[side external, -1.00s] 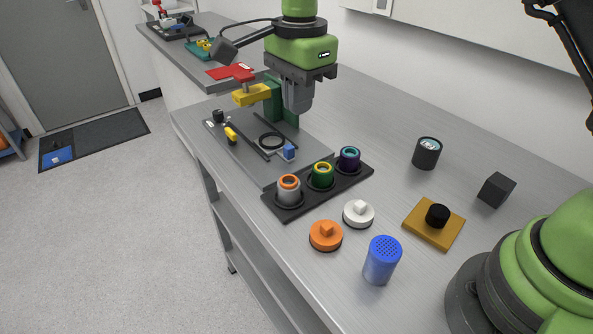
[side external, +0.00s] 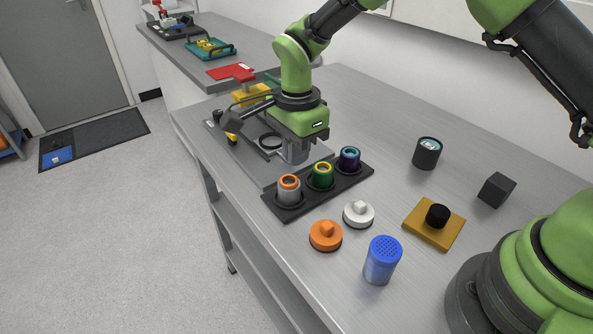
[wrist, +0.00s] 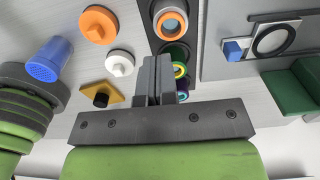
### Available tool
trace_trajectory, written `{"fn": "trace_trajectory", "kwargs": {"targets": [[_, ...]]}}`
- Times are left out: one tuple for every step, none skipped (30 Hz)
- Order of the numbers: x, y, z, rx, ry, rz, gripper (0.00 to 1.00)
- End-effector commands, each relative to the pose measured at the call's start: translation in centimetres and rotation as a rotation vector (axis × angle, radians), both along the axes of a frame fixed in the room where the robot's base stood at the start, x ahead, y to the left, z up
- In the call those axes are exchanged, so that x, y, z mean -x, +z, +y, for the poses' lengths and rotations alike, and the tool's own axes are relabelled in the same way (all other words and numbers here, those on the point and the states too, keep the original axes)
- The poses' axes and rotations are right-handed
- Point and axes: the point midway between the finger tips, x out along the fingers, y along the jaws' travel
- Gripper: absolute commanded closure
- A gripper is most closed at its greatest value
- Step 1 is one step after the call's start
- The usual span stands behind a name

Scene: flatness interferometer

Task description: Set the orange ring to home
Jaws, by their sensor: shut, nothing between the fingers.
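A grey cylinder with an orange ring (side external: 289,182) round its top stands upright in the left seat of a black rack (side external: 334,197). The orange ring also shows at the top of the wrist view (wrist: 171,27). A green cylinder with a yellow inner ring (side external: 322,175) and a dark one with a purple and teal top (side external: 349,158) stand beside it in the rack. My gripper (side external: 296,157) is shut and empty, just behind the rack near the orange and green cylinders. Its closed fingers (wrist: 155,68) point toward the rack in the wrist view. No marked home place can be made out.
A grey plate with a black ring (side external: 271,141) and blue block lies behind the rack. In front stand an orange knobbed cap (side external: 326,236), a white knobbed cap (side external: 358,214) and a blue perforated cylinder (side external: 382,260). A yellow plate with black knob (side external: 434,223) lies right.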

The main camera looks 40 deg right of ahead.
Motion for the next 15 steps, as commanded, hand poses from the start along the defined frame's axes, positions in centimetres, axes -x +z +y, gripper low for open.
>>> {"fn": "trace_trajectory", "kwargs": {"targets": [[0.1,-1.1,0.0,0.002,0.000,0.005,1.00],[0.1,-1.6,0.0,0.001,0.000,0.004,1.00],[0.1,-2.3,0.0,0.001,0.000,0.004,1.00],[0.1,-2.7,0.0,0.000,0.000,0.003,1.00],[0.1,-3.1,0.0,0.000,0.000,0.003,1.00],[0.0,-3.6,0.0,0.000,0.000,0.001,1.00],[0.0,-3.9,0.0,0.000,0.000,0.002,1.00],[0.0,-4.1,0.0,0.000,0.000,0.001,1.00],[0.0,-4.4,0.0,-0.001,0.000,0.000,1.00],[0.0,-4.5,0.0,-0.001,0.000,-0.001,1.00],[0.0,-4.6,0.0,-0.001,0.000,-0.001,1.00],[0.0,-4.8,0.0,-0.002,-0.001,-0.001,1.00],[0.0,-4.8,0.0,-0.002,-0.001,-0.001,1.00],[0.0,-4.9,0.0,-0.002,-0.001,-0.001,1.00],[0.0,-4.9,0.0,-0.002,-0.001,-0.001,1.00]]}}
